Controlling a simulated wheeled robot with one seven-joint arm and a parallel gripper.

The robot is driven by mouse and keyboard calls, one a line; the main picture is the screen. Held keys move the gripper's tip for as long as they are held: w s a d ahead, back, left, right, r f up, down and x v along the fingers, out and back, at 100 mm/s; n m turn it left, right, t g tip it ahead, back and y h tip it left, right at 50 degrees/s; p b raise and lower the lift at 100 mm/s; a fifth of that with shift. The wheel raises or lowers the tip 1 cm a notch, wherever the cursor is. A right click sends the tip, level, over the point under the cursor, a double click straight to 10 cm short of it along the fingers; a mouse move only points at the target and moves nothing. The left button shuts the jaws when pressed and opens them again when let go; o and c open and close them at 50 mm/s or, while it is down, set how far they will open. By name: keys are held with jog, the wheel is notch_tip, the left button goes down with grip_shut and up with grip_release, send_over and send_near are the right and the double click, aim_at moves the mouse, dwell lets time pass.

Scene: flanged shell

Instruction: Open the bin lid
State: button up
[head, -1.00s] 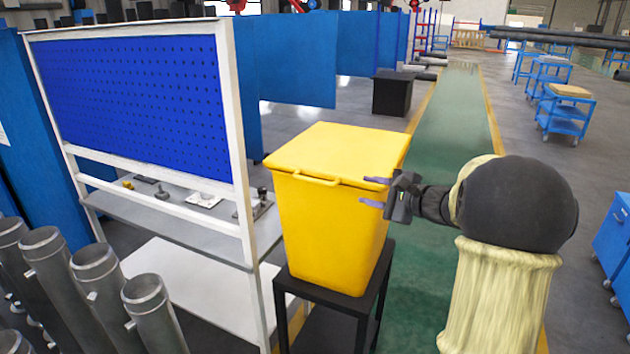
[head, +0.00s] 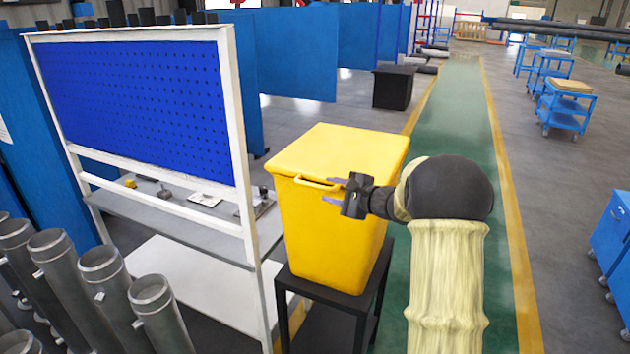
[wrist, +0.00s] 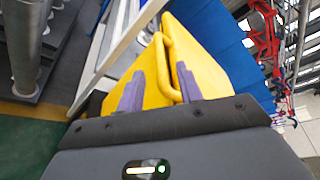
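The yellow bin (head: 325,235) stands upright on a small black stand. Its yellow lid (head: 340,148) is shut. The open fingers also show in the wrist view (wrist: 159,90). I cannot tell whether a finger touches the handle.
The black stand (head: 330,292) is under the bin. A white-framed rack with a blue pegboard (head: 135,105) stands close to the left. Several grey metal tubes (head: 155,312) are at the lower left. The green walkway (head: 450,130) on the right is clear.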

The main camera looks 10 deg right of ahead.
aim_at(318, 187)
jog(key=p+x, duration=0.2)
jog(key=x, duration=0.3)
jog(key=shift+w+a, duration=0.15)
jog(key=shift+w, duration=0.05)
jog(key=shift+w+a+f, duration=0.2)
jog(key=shift+w, duration=0.1)
jog(key=shift+c, duration=0.5)
